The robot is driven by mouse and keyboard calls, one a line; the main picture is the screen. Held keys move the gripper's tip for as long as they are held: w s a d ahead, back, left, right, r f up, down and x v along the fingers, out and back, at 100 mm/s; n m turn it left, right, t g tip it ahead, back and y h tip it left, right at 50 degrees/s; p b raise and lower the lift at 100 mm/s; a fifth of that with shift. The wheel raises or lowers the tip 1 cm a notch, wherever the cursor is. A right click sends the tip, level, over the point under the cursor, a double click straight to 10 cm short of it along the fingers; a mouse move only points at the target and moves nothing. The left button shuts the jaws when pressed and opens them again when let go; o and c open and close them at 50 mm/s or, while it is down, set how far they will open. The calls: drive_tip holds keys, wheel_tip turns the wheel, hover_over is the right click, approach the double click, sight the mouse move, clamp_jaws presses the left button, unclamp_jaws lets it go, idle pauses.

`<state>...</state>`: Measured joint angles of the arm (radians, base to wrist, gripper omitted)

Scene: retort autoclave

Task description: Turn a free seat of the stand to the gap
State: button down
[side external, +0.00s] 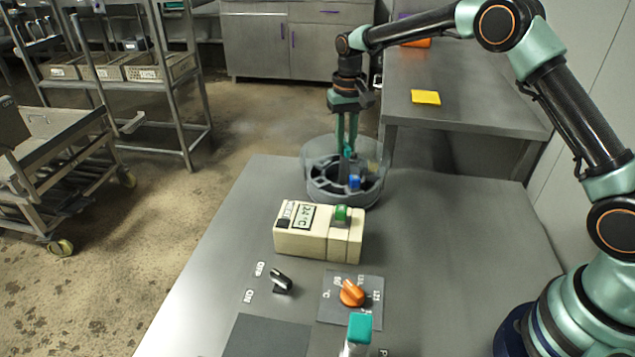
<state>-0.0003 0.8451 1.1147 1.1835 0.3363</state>
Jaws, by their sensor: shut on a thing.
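The round grey stand (318,186) sits at the far end of the metal table inside a clear, open-topped guard (376,166). Dark openings show in its top. A blue-capped piece (354,182) is in the seat on its near right side. My gripper (347,156) points straight down into the guard and is shut on a small part of the stand, mostly hidden by the fingers. A beige device (300,240) with a temperature display stands in front of the stand, with a green-capped piece (341,213) in its top. A teal-capped vial (359,330) stands at the near edge.
An orange dial (352,293) on a grey plate and a black switch (282,281) are on the table's near part. A yellow pad (425,97) lies on the back bench. The table's right side is clear. A cart (45,150) and shelves stand left.

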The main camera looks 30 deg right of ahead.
drive_tip(key=shift+w+r+n, duration=0.1)
drive_tip(key=shift+r+n, duration=0.1)
drive_tip(key=shift+n, duration=4.4)
drive_tip(key=c, duration=0.8)
unclamp_jaws()
drive_tip(key=shift+f, duration=0.1)
wheel_tip(320, 180, up, 12)
